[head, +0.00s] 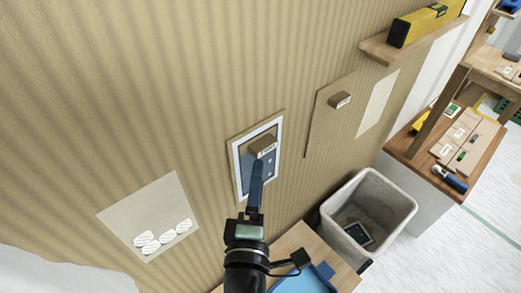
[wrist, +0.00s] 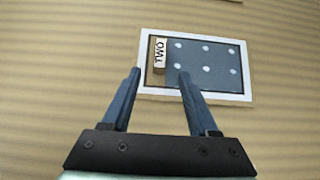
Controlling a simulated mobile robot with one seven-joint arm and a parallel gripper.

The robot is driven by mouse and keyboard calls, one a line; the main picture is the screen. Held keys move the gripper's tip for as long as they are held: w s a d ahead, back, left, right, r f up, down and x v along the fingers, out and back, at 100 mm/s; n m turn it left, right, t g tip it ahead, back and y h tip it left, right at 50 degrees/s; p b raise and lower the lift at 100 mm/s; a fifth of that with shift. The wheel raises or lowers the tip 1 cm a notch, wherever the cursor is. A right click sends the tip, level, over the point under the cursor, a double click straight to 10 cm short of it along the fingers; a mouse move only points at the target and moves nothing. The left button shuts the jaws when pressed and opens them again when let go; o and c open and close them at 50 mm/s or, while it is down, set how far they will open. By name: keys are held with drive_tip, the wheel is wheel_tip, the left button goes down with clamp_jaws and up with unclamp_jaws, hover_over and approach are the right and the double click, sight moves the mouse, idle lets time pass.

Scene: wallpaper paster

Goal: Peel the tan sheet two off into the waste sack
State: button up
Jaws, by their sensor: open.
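On the wall is a dark blue sheet with pale dots and a white border (head: 238,174); it also shows in the wrist view (wrist: 205,85). A tan block tab marked TWO (wrist: 160,53) stands out from it, also seen in the head view (head: 262,146). The sheet bearing this label looks blue, not tan. My gripper (head: 257,163) is open and empty. In the wrist view its fingertips (wrist: 159,72) are either side of the tab's line, just short of it. A grey open-topped bin (head: 394,202), perhaps the waste sack, stands on the floor at right.
A dark, pale-edged sheet (head: 357,234) lies in the bin. A plain tan sheet (head: 322,127) with a labelled block is right of the blue one. A pale patch with several white discs (head: 150,200) is at left. A shelf with a yellow level (head: 425,23) juts out above.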

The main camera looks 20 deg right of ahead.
sight(261, 154)
drive_tip(key=p+x, duration=0.1)
drive_tip(key=x, duration=0.6)
drive_tip(key=shift+w+d+p, duration=0.1)
drive_tip(key=shift+d+p, duration=0.05)
drive_tip(key=shift+p, duration=0.25)
clamp_jaws()
